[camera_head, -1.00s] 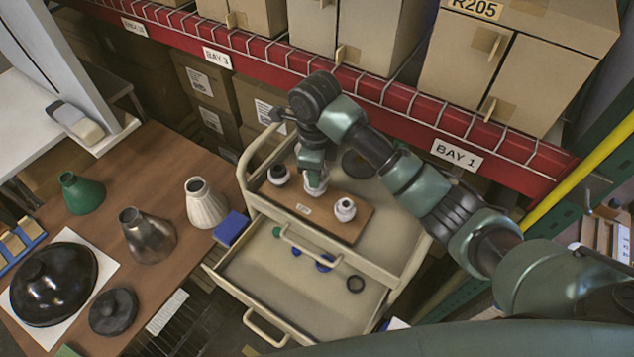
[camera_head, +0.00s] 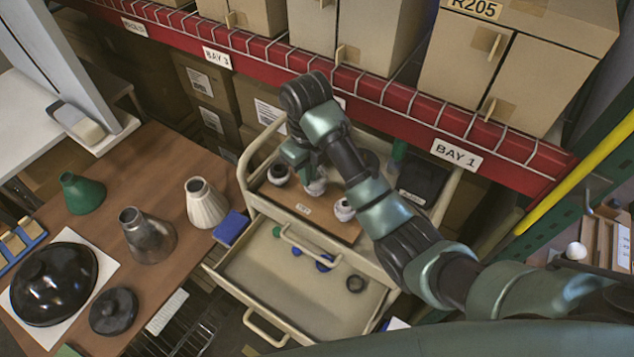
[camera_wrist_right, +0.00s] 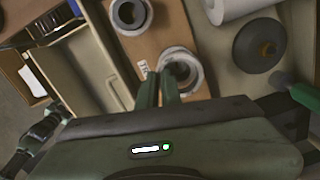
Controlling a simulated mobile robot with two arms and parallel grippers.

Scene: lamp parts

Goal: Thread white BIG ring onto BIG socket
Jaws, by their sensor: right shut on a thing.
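My right gripper (camera_head: 308,172) reaches down to the middle fitting on the brown board (camera_head: 343,231) on the cart. In the right wrist view its fingers (camera_wrist_right: 159,88) are close together, shut on the near edge of the white ring (camera_wrist_right: 194,83). The ring surrounds the opening of the middle socket (camera_wrist_right: 180,70); how deep it sits cannot be told. In the head view the ring (camera_head: 316,189) shows as a pale patch below the fingers. Another white socket (camera_head: 344,210) stands to the right, and a dark-topped one (camera_head: 279,174) to the left. My left gripper is out of view.
The cart's open drawer (camera_head: 270,290) holds a dark ring (camera_head: 355,284) and blue pieces. A black tray (camera_head: 424,180) lies behind the board. Lamp shades, including a white one (camera_head: 206,203), stand on the left table. The red shelf (camera_head: 300,75) is behind.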

